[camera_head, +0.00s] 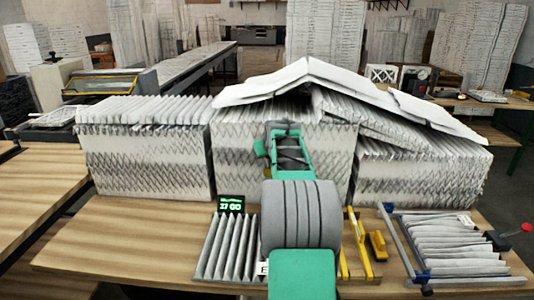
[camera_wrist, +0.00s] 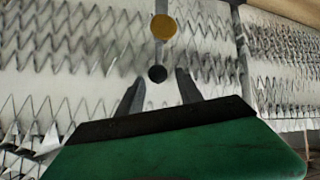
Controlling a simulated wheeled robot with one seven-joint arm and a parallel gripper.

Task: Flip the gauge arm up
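In the wrist view, a thin grey bar (camera_wrist: 147,95) runs upright in front of pleated filters. A yellow disc (camera_wrist: 163,27) and a smaller dark round knob (camera_wrist: 157,73) show along it. This looks like the gauge arm, but I cannot tell for sure. My gripper (camera_wrist: 158,84) is open, its two dark fingers apart on either side of the bar below the dark knob. I cannot tell whether they touch it. In the head view my green gripper (camera_head: 285,133) is in front of the middle filter stack; its fingertips and the bar are hidden there.
Pleated filter stacks (camera_head: 145,155) line the back of the wooden table (camera_head: 130,245), with bent sheets (camera_head: 300,82) on top. A small display (camera_head: 231,204), a pleated filter (camera_head: 225,248), yellow pieces (camera_head: 376,245) and a framed filter (camera_head: 455,245) lie in front. The table's left front is clear.

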